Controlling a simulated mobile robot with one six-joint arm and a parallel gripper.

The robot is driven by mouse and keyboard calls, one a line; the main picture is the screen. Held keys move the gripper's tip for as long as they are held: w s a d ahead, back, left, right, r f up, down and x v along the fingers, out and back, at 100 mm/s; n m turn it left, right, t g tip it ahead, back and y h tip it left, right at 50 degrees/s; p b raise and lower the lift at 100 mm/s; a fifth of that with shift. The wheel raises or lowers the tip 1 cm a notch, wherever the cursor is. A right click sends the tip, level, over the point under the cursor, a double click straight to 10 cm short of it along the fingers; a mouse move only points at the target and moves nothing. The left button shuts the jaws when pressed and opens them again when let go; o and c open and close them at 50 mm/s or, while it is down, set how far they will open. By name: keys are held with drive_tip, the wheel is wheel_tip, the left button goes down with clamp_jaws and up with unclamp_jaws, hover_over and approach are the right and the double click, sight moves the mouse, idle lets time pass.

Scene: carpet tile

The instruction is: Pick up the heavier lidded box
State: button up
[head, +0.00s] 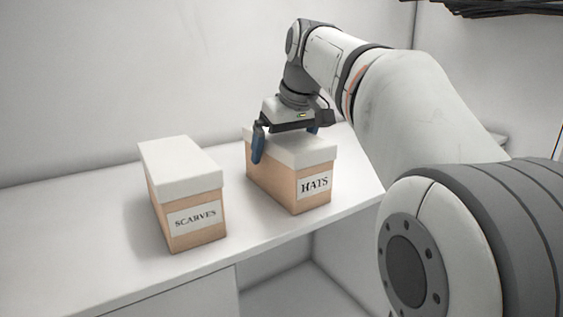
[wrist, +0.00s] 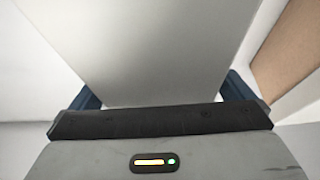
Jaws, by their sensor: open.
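Two tan cardboard boxes with white lids stand on a white shelf. The box labelled SCARVES (head: 186,195) is on the left. The box labelled HATS (head: 285,175) is on the right. My gripper (head: 285,145) points down over the HATS box, with its blue fingers open on either side of the lid. The near finger shows at the lid's left side; the far one is mostly hidden behind it. In the wrist view, a white lid (wrist: 160,50) lies between the two fingers (wrist: 165,92). I cannot tell whether the fingers touch it. Nothing visible shows which box is heavier.
The white shelf (head: 75,240) has free room to the left of the SCARVES box. A narrow gap separates the boxes. A pale wall (head: 120,70) stands behind, and the shelf's front edge runs close before both boxes.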

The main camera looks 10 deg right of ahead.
drive_tip(key=shift+r, duration=0.1)
drive_tip(key=c, duration=1.9)
